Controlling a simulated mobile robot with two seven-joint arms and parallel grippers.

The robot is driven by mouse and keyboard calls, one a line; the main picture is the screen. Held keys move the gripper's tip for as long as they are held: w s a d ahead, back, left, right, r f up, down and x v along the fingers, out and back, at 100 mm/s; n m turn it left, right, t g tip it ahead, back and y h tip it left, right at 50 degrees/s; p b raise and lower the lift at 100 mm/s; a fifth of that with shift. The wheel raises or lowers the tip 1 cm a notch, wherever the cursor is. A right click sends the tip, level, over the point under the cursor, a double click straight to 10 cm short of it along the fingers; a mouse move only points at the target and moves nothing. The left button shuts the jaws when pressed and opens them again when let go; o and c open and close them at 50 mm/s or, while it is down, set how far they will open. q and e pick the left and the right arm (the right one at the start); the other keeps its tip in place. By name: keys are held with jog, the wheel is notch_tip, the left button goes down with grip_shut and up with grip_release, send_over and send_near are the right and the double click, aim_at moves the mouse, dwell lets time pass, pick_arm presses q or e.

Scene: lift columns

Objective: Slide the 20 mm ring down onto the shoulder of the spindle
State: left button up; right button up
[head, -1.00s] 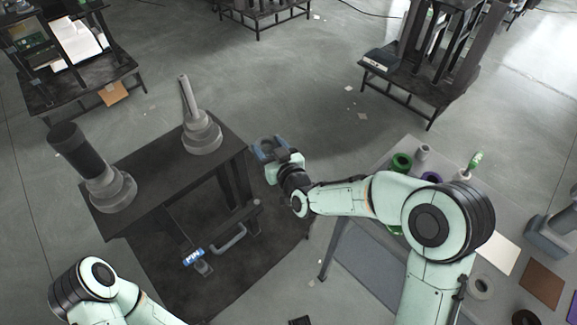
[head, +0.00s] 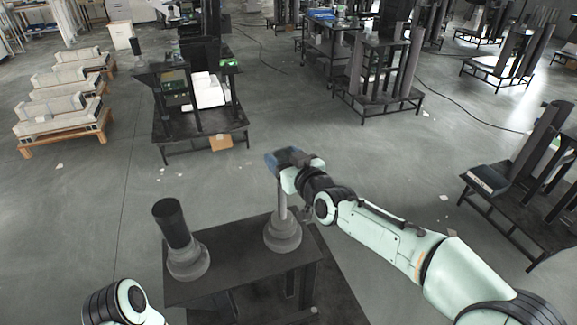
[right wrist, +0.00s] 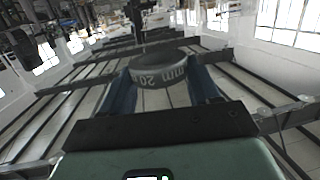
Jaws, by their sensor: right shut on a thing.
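The spindle (head: 282,205) is a slim grey post rising from a wide, stepped round base, its shoulder (head: 283,232), on the right part of a dark stand. My right gripper (head: 284,158), with blue fingers, is at the top of the spindle. In the right wrist view it is shut on a dark grey ring (right wrist: 158,72) marked "20 mm", which reads upside down. The fingers hide the ring in the head view, and I cannot tell whether it is around the spindle tip or just above it. My left gripper is out of view; only part of that arm shows.
A second post with a thick black sleeve (head: 171,223) stands left of the spindle on the same dark stand (head: 222,260). Open grey floor lies behind the stand. Other racks (head: 380,85) and a pallet stack stand farther back.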

jog(key=shift+s+f, duration=0.15)
jog(key=shift+f, duration=0.5)
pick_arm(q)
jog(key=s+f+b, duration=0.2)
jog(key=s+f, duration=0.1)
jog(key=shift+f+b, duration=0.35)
pick_arm(e)
notch_tip(320, 180, down, 4)
jog(key=shift+f, duration=0.2)
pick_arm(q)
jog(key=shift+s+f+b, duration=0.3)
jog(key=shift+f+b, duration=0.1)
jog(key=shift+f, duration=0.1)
